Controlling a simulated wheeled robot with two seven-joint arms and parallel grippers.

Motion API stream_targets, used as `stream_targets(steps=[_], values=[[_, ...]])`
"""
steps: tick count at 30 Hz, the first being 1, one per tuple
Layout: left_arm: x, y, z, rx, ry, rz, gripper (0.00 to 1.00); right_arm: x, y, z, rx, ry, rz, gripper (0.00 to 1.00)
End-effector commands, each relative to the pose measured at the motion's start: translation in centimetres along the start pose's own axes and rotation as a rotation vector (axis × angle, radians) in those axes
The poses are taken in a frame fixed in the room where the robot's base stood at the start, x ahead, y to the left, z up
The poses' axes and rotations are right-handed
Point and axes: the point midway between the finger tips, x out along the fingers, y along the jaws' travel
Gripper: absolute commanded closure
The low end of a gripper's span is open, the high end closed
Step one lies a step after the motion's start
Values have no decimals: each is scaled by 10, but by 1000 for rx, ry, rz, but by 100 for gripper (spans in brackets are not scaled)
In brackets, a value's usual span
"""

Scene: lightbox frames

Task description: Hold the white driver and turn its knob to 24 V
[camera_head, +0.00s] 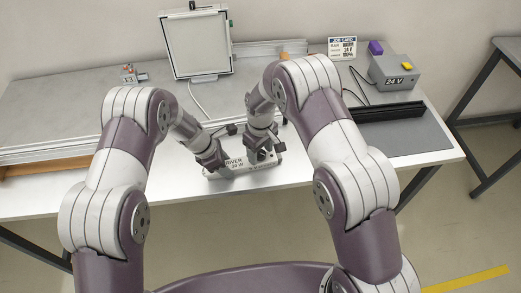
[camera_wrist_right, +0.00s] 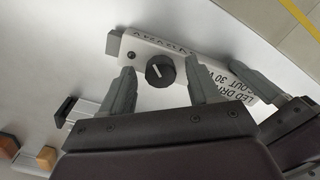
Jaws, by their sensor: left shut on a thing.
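The white driver (camera_head: 232,170), lettered as an LED driver, lies at the table's front edge. It also shows in the right wrist view (camera_wrist_right: 205,68). My left gripper (camera_head: 214,166) is shut on the driver's left part. It also appears at the right of the wrist view (camera_wrist_right: 268,101). My right gripper (camera_head: 262,149) is open above the driver's right part, with its fingers (camera_wrist_right: 161,74) apart on either side of the knob in the wrist view.
A job card (camera_head: 342,48), reading 24 V in part, and a grey box (camera_head: 397,70) marked 24 V stand back right. A black channel (camera_head: 388,112) lies at right. A small part (camera_head: 129,74) lies back left.

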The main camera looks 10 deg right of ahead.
Motion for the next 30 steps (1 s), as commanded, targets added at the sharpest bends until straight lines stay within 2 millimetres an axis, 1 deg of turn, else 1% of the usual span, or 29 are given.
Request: stream_targets(steps=[6, 8, 11, 18, 21, 25, 30], values=[[0, 0, 0, -1, 0, -1, 90, 0, 0, 0, 1, 0, 0, 40], [0, 0, 0, -1, 0, -1, 90, -3, 0, 0, 1, 0, 0, 40], [0, 0, 0, -1, 0, -1, 90, -18, 0, -1, 1, 3, 1, 40], [0, 0, 0, -1, -1, -1, 90, -81, 0, -1, 1, 4, 2, 40], [0, 0, 0, -1, -1, -1, 90, -101, 0, 0, 0, 2, 1, 40], [0, 0, 0, 0, -1, 0, 90, -116, 0, 0, 0, 1, 0, 40], [0, 0, 0, 0, -1, 0, 90, -120, 0, 0, 0, -1, -1, 40]])
